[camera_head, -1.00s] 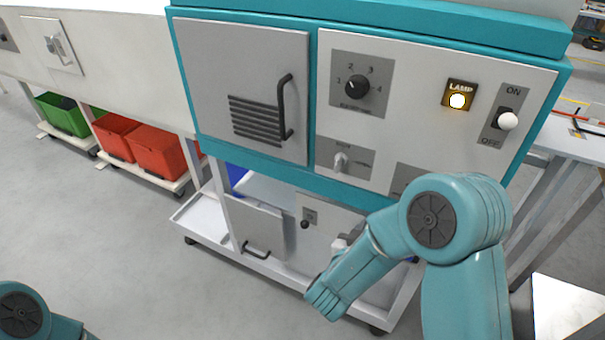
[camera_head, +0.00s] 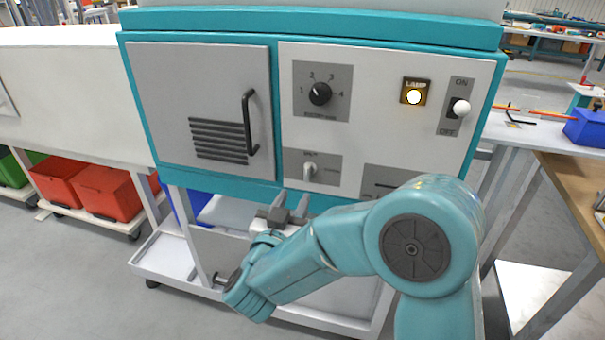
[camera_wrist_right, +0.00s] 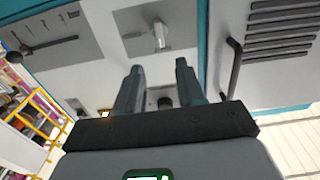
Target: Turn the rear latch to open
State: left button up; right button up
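A small light-grey turn latch (camera_head: 310,172) sits on a grey plate low on the teal cabinet's white panel, just right of the door. It also shows in the right wrist view (camera_wrist_right: 159,36), beyond the fingertips. The plate's label is too small to read. My right gripper (camera_head: 288,208) is below and slightly left of this latch, with its dark fingers pointing up toward the panel. In the wrist view, the fingers (camera_wrist_right: 157,66) are apart with nothing between them. The gripper is not touching the latch. My left gripper is out of view.
The grey door (camera_head: 205,95) with its black handle (camera_head: 250,122) is shut. Right of it are a rotary knob (camera_head: 320,93), a lit lamp (camera_head: 413,97) and an ON/OFF lever (camera_head: 460,107). A white trolley (camera_head: 165,262) stands underneath.

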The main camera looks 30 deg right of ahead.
aim_at(306, 173)
jog(key=x, duration=1.1)
jog(key=shift+p, duration=0.3)
jog(key=shift+a, duration=0.1)
jog(key=shift+f, duration=0.1)
grip_shut()
